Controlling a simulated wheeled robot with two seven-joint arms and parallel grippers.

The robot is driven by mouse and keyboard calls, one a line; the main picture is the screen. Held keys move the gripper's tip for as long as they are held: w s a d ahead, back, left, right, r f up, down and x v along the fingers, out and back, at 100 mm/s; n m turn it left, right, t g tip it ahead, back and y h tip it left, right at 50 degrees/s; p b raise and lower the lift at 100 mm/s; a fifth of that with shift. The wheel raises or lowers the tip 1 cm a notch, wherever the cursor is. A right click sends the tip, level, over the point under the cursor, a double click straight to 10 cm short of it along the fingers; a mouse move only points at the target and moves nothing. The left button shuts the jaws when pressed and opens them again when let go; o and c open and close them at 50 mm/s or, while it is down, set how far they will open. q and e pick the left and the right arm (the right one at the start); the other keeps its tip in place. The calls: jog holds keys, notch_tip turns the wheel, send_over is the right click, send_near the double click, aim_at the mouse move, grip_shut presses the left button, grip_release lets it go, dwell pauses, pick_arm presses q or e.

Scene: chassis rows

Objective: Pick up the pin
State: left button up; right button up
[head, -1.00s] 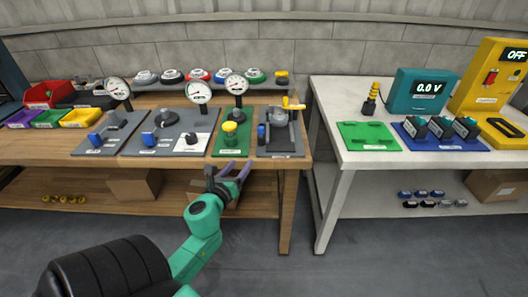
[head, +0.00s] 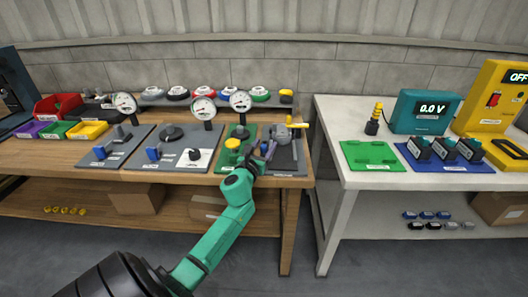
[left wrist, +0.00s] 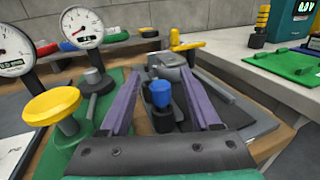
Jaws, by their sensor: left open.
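The pin (left wrist: 161,95) has a blue head and a dark lower part, and stands upright on the dark grey board (head: 287,165) at the right end of the wooden bench. My left gripper (head: 264,149) is open over that board. In the left wrist view its two purple fingers (left wrist: 161,72) lie one on each side of the pin, with gaps showing on both sides. In the head view the gripper largely hides the pin. My right gripper is in neither view.
A green board with a yellow knob (left wrist: 52,103) and a gauge (head: 240,101) stands just left of the gripper. A grey fixture with a yellow handle (head: 299,125) is behind the pin. A white table (head: 345,180) is to the right, across a gap.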

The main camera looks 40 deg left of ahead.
pick_arm(q)
jog(key=shift+s, duration=0.1)
jog(key=shift+c, duration=0.5)
grip_shut()
